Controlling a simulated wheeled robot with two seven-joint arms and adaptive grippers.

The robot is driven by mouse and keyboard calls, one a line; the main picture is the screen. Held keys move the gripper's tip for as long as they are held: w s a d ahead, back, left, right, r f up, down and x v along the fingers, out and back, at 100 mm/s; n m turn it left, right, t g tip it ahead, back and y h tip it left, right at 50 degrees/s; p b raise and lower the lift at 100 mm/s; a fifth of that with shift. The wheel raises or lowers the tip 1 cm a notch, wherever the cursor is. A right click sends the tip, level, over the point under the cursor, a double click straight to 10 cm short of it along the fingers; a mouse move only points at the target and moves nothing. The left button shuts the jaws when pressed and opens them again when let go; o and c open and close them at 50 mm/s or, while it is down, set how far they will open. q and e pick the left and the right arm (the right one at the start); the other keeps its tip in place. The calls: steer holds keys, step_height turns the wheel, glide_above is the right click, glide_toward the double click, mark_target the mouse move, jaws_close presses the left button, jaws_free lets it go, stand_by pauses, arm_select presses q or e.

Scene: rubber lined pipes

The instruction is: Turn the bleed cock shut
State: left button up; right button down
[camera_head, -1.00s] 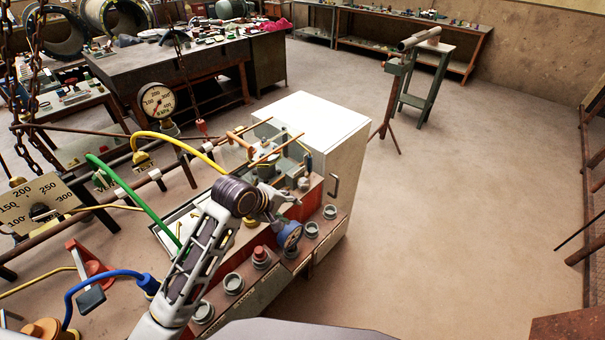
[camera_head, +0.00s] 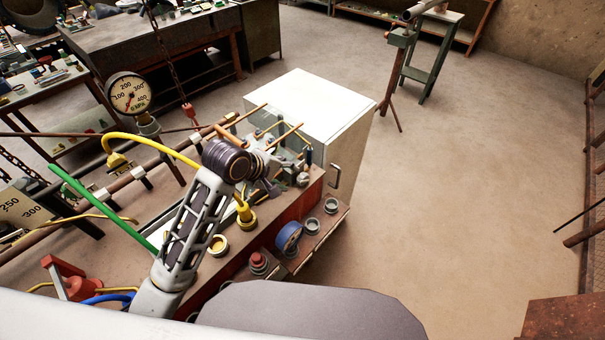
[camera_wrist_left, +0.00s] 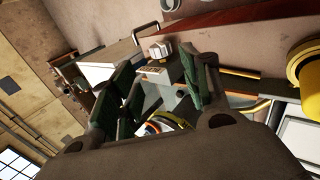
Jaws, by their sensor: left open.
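My left gripper (camera_head: 275,186) is over the far end of the red-fronted bench (camera_head: 268,236), beside a cluster of grey fittings (camera_head: 296,170) with copper-coloured rods. In the left wrist view, my left gripper (camera_wrist_left: 163,92) has its two green-padded fingers apart. Beyond and between them show a pale grey knob (camera_wrist_left: 160,49) and a grey block with a small label plate (camera_wrist_left: 154,72). No contact is clear. I cannot tell for certain which fitting is the bleed cock; the wrist and fingers hide part of the cluster. My right gripper is not in view.
A yellow hose (camera_head: 150,138) arcs just left of my wrist. A white cabinet (camera_head: 325,105) rises behind.

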mark_target(302, 180)
arm_select(q)
steer(key=shift+p+x, duration=0.7)
steer(key=shift+x, duration=6.1)
steer(key=shift+d, duration=0.1)
steer(key=shift+c, duration=0.5)
steer(key=c, duration=0.7)
steer(key=shift+o, duration=0.2)
